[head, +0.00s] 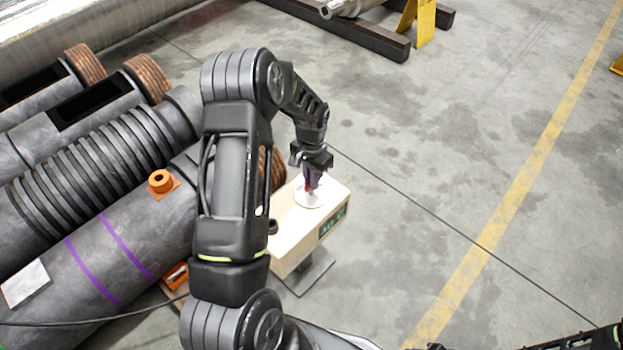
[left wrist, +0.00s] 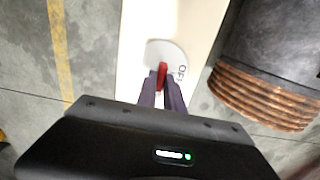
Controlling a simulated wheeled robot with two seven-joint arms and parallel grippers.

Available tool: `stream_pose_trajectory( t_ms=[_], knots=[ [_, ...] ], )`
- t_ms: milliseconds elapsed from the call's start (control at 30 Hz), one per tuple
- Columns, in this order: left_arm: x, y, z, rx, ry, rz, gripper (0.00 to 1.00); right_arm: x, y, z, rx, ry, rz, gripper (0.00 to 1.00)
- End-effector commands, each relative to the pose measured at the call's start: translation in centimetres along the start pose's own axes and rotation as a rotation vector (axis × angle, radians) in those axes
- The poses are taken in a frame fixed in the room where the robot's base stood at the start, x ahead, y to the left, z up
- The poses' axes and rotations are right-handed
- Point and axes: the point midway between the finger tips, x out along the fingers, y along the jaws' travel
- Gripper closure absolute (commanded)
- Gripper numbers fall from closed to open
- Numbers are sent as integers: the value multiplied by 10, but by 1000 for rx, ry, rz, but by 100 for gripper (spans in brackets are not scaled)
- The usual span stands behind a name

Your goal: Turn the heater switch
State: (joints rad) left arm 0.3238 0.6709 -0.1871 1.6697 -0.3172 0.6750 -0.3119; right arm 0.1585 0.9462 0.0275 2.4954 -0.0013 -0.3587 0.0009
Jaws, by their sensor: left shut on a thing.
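The heater switch is a red handle (left wrist: 162,75) on a round white dial (left wrist: 160,54), seen in the left wrist view with the letters "OF" readable on its right side. The dial also shows in the head view (head: 309,198) on top of a cream box (head: 290,240). My left gripper (head: 311,182) points down over the dial, its dark fingers shut on the red handle; in the left wrist view the fingers (left wrist: 162,92) sit on either side of it. My right gripper is not clearly in view; only dark arm parts show at the lower right edge of the head view.
Large grey barrels (head: 110,150) with copper coils (head: 148,78) lie left of the box. An orange fitting (head: 162,182) sits on the near barrel. A dark beam (head: 350,32) lies at the back. The concrete floor (head: 430,140) to the right is clear, with a yellow line (head: 500,225).

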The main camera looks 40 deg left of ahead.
Motion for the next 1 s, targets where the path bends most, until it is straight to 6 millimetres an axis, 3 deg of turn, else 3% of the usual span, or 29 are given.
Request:
stream_pose_trajectory(
  t_ms=[667,1000],
  knots=[
    [0,0,0,-18,0,0,100,0,0,0,0,0,0,52],
    [-1,0,0,-161,0,-1,100,-2,-1,0,0,0,0,52]
  ],
)
